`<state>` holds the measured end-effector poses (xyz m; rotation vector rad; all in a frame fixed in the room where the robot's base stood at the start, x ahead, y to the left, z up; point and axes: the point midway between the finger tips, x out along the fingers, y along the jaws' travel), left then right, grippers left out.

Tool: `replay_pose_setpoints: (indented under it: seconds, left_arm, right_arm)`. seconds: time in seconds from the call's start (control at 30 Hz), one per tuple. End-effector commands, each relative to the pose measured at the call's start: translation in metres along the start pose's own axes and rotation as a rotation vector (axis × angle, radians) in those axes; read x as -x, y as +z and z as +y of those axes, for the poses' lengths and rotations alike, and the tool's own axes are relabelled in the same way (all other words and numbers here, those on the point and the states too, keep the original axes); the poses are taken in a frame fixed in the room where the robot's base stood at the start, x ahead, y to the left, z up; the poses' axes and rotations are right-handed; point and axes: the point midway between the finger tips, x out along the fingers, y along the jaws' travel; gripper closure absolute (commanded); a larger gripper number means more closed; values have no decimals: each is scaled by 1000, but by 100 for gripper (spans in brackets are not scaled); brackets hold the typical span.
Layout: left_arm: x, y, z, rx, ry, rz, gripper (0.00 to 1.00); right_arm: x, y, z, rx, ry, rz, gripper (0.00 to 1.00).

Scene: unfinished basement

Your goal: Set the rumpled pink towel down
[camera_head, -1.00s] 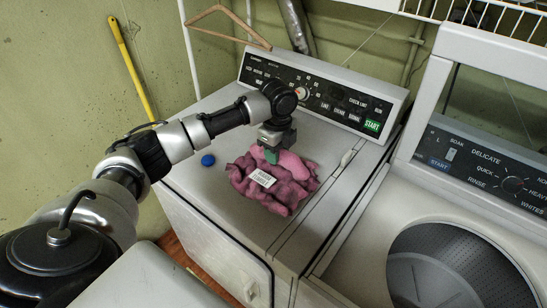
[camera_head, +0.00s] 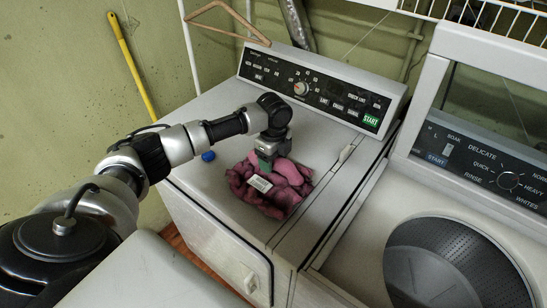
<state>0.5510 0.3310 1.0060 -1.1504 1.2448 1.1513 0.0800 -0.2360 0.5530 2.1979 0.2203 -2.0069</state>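The rumpled pink towel (camera_head: 283,188) lies bunched on the top of the left-hand machine (camera_head: 222,103), with a white label on its front. My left gripper (camera_head: 266,163) points down at the towel's back edge, its fingertips against or in the cloth. The fingertips are mostly hidden by the gripper body and the folds, so I cannot tell whether they are closed on it. My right gripper is not in view.
A blue cap (camera_head: 208,156) sits left of the towel. The control panel (camera_head: 315,88) rises behind. On the right is a washer with an open drum (camera_head: 455,262). The machine top is clear at the back left.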

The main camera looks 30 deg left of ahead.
Motion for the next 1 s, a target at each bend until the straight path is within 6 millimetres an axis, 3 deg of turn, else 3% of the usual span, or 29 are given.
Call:
replay_pose_setpoints:
  seconds: [0.37, 0.8, 1.0]
  left_arm:
    - [8, 0, -1, 0, -2, 0, 38]
    - [95, 0, -1, 0, -5, 0, 38]
    - [118, 0, -1, 1, -2, 1, 38]
  right_arm:
    - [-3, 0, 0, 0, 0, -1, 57]
    - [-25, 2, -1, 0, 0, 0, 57]
    - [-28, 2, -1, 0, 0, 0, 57]
